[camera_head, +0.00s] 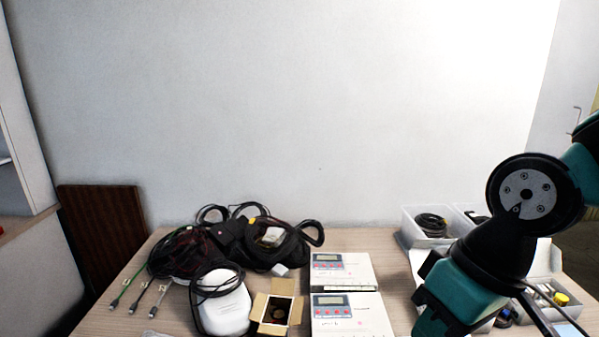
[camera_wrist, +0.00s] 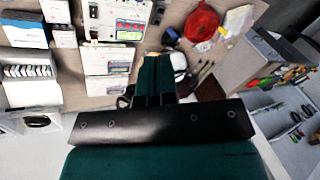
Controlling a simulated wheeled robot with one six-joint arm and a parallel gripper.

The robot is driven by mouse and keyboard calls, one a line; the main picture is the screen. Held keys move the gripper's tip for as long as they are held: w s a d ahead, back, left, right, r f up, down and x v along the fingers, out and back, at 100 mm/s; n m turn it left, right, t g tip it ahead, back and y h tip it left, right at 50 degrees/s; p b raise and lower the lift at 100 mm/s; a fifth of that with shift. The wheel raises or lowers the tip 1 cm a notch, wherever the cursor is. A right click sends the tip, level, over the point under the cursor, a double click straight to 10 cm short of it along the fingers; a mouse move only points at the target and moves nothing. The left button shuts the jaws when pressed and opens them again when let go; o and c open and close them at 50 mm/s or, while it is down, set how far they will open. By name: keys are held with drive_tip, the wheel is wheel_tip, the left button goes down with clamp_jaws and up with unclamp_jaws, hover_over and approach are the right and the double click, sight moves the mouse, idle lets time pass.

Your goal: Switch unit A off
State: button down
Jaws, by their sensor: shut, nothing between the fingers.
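Two white box units with small grey displays and rows of red buttons stand on the table, a back unit (camera_head: 357,272) and a front unit (camera_head: 357,325). Their labels are too small to read, so I cannot tell which is unit A, nor how any switch is set. The wrist view shows white panels (camera_wrist: 110,66) left of the fingers; I cannot match them surely to these units. My gripper (camera_wrist: 153,62) shows as teal fingers, shut and empty, apart from the panels. In the head view my arm is right of the units, and its lower end reaches the bottom edge.
Black bags and cables (camera_head: 195,250) lie at the left, with a white rounded device (camera_head: 222,312) and a small open cardboard box (camera_head: 277,308) left of the units. A clear bin (camera_head: 412,232) with coiled cable stands at back right. Loose cable ends (camera_head: 137,298) lie at far left.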

drive_tip(key=shift+n, duration=0.6)
drive_tip(key=s+r, duration=0.1)
drive_tip(key=s, duration=0.1)
drive_tip(key=s+r, duration=0.1)
drive_tip(key=s, duration=0.1)
drive_tip(key=shift+d+r, duration=0.15)
drive_tip(key=shift+d, duration=0.05)
